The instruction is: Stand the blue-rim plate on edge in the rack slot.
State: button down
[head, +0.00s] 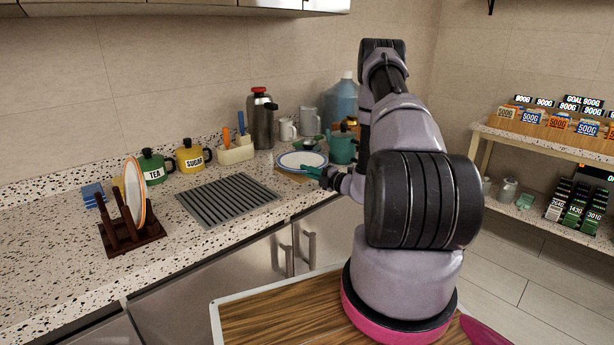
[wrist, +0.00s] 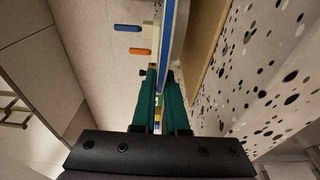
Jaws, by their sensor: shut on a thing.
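The blue-rim plate (head: 300,161) lies about flat over a wooden board (head: 288,178) on the back counter. My gripper (head: 318,174) has green fingers and is shut on the plate's near right edge. In the wrist view, the blue rim (wrist: 178,40) runs edge-on between the green fingers of my gripper (wrist: 162,78). I cannot tell whether the plate touches the board. The dark wooden rack (head: 132,238) stands on the counter at the left. An orange-rimmed white plate (head: 137,190) stands on edge in it.
A grey ribbed drain mat (head: 228,197) lies between rack and plate. Behind it stand the green TEA pot (head: 153,167), yellow SUGAR pot (head: 192,156) and a utensil holder (head: 236,152). A flask (head: 262,118) and teal pot (head: 342,148) stand near the plate. A blue sponge (head: 93,195) lies behind the rack.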

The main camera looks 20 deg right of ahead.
jog(key=shift+f, duration=0.75)
jog(key=shift+f, duration=0.1)
jog(key=c, duration=0.9)
grip_release()
jog(key=shift+f, duration=0.1)
jog(key=shift+c, duration=0.2)
